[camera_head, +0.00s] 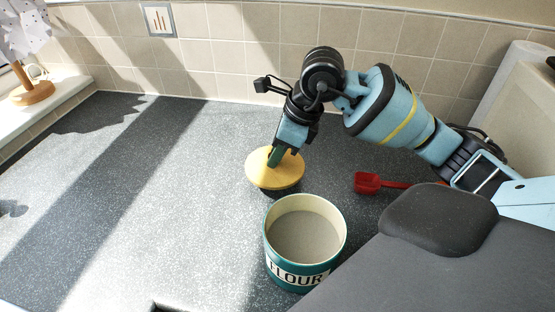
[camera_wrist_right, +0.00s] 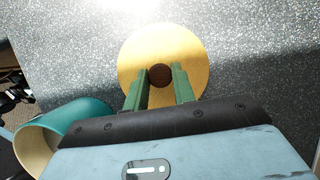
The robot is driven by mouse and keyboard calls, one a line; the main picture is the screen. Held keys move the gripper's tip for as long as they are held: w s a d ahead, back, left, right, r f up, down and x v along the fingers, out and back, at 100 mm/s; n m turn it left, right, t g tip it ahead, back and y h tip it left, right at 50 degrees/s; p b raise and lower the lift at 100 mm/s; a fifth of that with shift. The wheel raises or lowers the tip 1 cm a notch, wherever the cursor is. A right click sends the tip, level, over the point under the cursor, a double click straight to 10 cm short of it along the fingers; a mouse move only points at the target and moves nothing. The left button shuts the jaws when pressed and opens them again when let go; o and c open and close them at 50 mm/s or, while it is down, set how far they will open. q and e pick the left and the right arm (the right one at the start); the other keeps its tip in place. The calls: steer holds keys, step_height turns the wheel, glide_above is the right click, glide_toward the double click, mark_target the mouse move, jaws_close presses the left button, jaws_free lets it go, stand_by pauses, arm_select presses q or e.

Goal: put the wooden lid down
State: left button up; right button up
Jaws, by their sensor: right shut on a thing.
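The wooden lid (camera_head: 262,178) is a round, pale yellow disc with a dark brown knob (camera_wrist_right: 160,75) at its centre. My right gripper (camera_head: 273,157) is over it, its green fingers shut on the knob. In the right wrist view the right gripper (camera_wrist_right: 160,82) has one finger on each side of the knob. A dark shadow lies just below the lid's near edge; I cannot tell exactly how high the lid is above the worktop. The teal flour canister (camera_head: 304,273) stands open just in front of the lid. My left gripper is not in view.
The canister also shows at lower left in the right wrist view (camera_wrist_right: 75,122). A red scoop (camera_head: 368,183) lies right of the lid. The speckled grey worktop (camera_head: 180,190) is clear to the left. A tiled wall (camera_head: 230,55) closes the back.

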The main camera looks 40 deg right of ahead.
step_height(320, 180, down, 3)
steer(key=shift+r, duration=0.1)
steer(key=o, duration=1)
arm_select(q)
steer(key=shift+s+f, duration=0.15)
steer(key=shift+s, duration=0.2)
arm_select(e)
steer(key=shift+r, duration=0.25)
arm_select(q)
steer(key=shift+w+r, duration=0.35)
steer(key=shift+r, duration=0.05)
arm_select(e)
steer(key=v, duration=1.1)
steer(key=shift+s+d+r, duration=0.2)
steer(key=shift+r, duration=0.05)
